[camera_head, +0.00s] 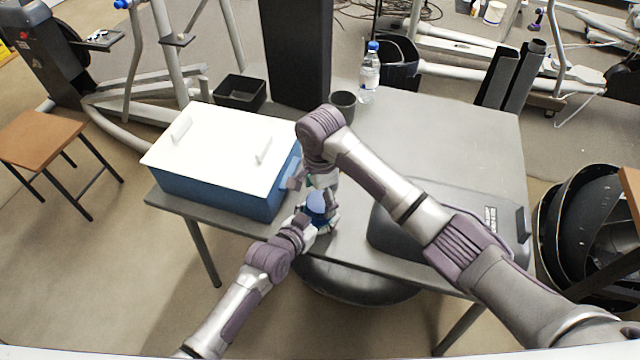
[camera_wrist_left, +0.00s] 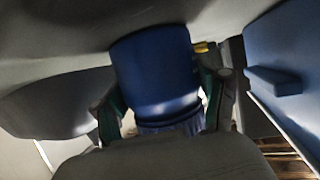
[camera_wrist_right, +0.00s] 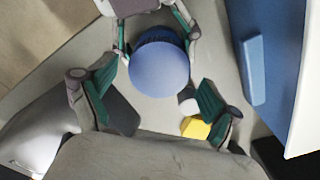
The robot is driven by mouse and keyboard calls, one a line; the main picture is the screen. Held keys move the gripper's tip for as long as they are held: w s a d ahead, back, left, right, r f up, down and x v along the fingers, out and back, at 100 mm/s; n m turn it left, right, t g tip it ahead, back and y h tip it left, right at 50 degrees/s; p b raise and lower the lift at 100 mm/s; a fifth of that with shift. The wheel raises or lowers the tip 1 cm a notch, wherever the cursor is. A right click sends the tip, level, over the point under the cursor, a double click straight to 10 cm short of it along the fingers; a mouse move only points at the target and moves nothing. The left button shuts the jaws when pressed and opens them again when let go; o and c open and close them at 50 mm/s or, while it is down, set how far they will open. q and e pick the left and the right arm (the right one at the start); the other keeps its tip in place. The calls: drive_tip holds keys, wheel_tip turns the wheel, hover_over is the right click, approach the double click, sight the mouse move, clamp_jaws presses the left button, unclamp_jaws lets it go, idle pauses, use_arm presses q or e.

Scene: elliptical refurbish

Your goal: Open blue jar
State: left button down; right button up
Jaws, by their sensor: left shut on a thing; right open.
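The blue jar (camera_head: 316,202) stands near the table's front edge, beside the blue cooler box. Its round blue lid (camera_wrist_right: 159,68) faces up in the right wrist view. My left gripper (camera_head: 318,220) is shut on the jar from the front; its green-padded fingers flank the jar (camera_wrist_left: 156,75) in the left wrist view. My right gripper (camera_head: 314,186) is above the jar, pointing down and open. In the right wrist view, its spread fingers (camera_wrist_right: 155,98) are on either side of the lid's lower part, seemingly not touching it.
The blue cooler box (camera_head: 215,190) with a white lid (camera_head: 215,140) is close on the left. A dark grey case (camera_head: 400,228) lies right of the jar, partly behind my right arm. A bottle (camera_head: 369,75) and a dark cup (camera_head: 343,104) stand behind. The table's right rear is clear.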

use_arm(q)
drive_tip(key=shift+f, duration=0.1)
use_arm(e)
drive_tip(key=shift+f, duration=0.95)
drive_tip(key=shift+c, duration=0.3)
